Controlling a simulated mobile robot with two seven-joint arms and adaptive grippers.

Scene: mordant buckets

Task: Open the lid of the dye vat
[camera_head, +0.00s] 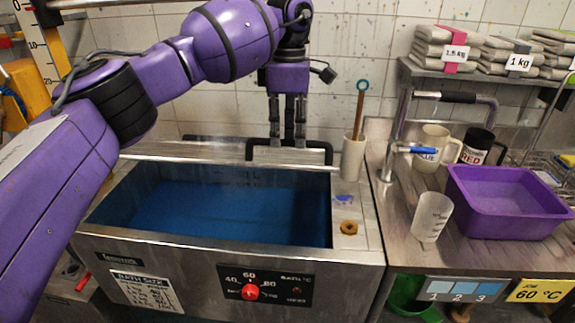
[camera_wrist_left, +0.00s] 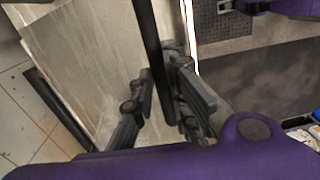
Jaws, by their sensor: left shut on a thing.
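The dye vat (camera_head: 180,245) is a steel tank with its mouth uncovered, showing dark blue liquid (camera_head: 225,210). Its steel lid (camera_head: 200,152) is raised at the back of the vat and shows nearly edge-on. A black lid handle (camera_head: 318,150) runs along the lid's edge. My left gripper (camera_head: 288,140) is shut on this handle, reaching down from above. In the left wrist view, the black handle bar (camera_wrist_left: 148,40) lies between the fingers (camera_wrist_left: 160,105), beside the lid's pale metal face (camera_wrist_left: 105,60). My right gripper does not show.
A white holder (camera_head: 353,158) with a wooden-handled tool stands right of the lid. On the right counter are a purple basin (camera_head: 508,203), a clear beaker (camera_head: 431,217) and mugs (camera_head: 436,146). A red knob (camera_head: 250,292) is on the vat's front. A tiled wall (camera_head: 350,50) stands close behind.

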